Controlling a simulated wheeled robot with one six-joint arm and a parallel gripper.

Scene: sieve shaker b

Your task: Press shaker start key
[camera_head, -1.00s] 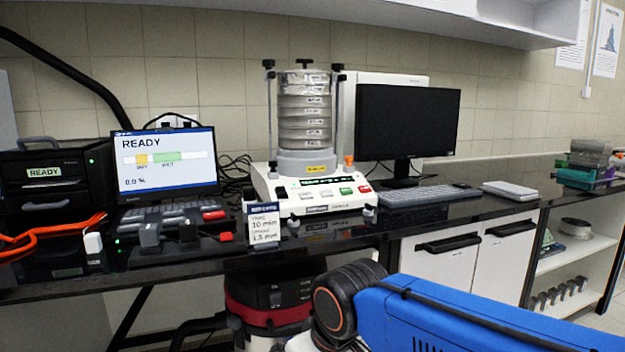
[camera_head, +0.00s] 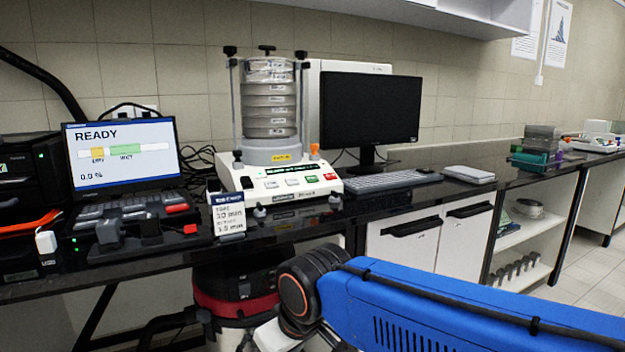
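The sieve shaker (camera_head: 285,197) stands on the black bench left of centre, with a stack of round metal sieves (camera_head: 270,100) clamped between two upright rods. Its sloped white front panel carries a small lit green display, a green key (camera_head: 312,178), a red key (camera_head: 334,173) and paler keys. The key labels are too small to read surely. My blue arm crosses the lower right of the view, below the bench edge and in front of it. My gripper is not in view.
A small printed card (camera_head: 228,214) stands before the shaker at left. A black monitor (camera_head: 369,110) and keyboard (camera_head: 390,181) stand right of the shaker. A red-and-black vacuum (camera_head: 235,290) is under the bench.

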